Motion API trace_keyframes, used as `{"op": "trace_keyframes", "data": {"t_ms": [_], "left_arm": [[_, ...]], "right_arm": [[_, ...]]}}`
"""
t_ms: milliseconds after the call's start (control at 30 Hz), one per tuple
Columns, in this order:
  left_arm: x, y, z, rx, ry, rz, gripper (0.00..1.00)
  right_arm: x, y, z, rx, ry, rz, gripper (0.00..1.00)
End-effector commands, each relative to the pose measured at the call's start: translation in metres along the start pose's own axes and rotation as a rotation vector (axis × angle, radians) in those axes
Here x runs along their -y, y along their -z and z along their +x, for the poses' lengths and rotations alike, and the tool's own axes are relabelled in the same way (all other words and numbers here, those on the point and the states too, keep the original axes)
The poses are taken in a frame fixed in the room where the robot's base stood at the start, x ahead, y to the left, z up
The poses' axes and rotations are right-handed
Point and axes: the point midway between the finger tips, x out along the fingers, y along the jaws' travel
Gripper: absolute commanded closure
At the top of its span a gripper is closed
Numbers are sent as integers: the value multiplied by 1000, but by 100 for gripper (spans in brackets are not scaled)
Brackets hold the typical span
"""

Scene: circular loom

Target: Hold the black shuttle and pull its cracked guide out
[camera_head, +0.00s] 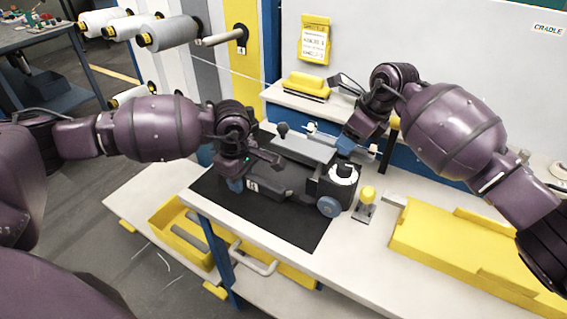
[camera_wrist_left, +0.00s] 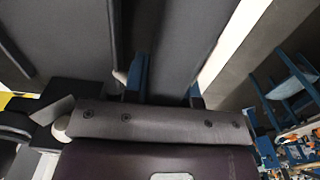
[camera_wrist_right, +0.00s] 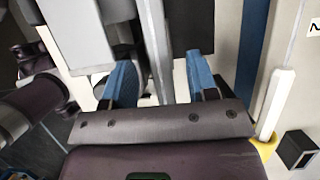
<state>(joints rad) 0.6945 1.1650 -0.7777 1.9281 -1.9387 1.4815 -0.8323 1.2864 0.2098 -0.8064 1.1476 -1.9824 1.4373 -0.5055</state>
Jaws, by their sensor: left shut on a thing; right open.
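The black shuttle (camera_head: 290,182) lies on a black mat (camera_head: 300,232) on the workbench, with a grey plate on top and a blue wheel (camera_head: 329,207) at its near right end. A white ring with a gap (camera_head: 343,175) sits at its right end; I cannot tell whether this is the cracked guide. My left gripper (camera_head: 236,184) is shut on the shuttle's left end; its blue fingers clasp a dark wall in the left wrist view (camera_wrist_left: 170,85). My right gripper (camera_head: 352,146) is open above the shuttle's right end. A pale upright bar (camera_wrist_right: 155,45) shows between its fingers.
A yellow knob on a stand (camera_head: 367,195) is right of the shuttle. A yellow tray (camera_head: 425,236) lies farther right. A raised shelf (camera_head: 285,97) with a yellow block stands behind. Thread spools (camera_head: 170,32) are at the upper left.

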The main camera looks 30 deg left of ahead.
Motion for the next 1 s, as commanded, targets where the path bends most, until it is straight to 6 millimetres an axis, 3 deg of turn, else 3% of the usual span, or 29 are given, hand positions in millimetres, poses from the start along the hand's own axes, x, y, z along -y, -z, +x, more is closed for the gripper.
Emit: {"op": "trace_keyframes", "data": {"t_ms": [200,533,900,1000], "left_arm": [[0,0,0,0,-1,0,100],[0,0,0,0,-1,0,100],[0,0,0,0,-1,0,100],[0,0,0,0,-1,0,100]], "right_arm": [[0,0,12,0,-2,0,47],[0,0,14,0,-1,0,47],[0,0,14,0,-1,0,100],[0,0,14,0,-1,0,100]]}}
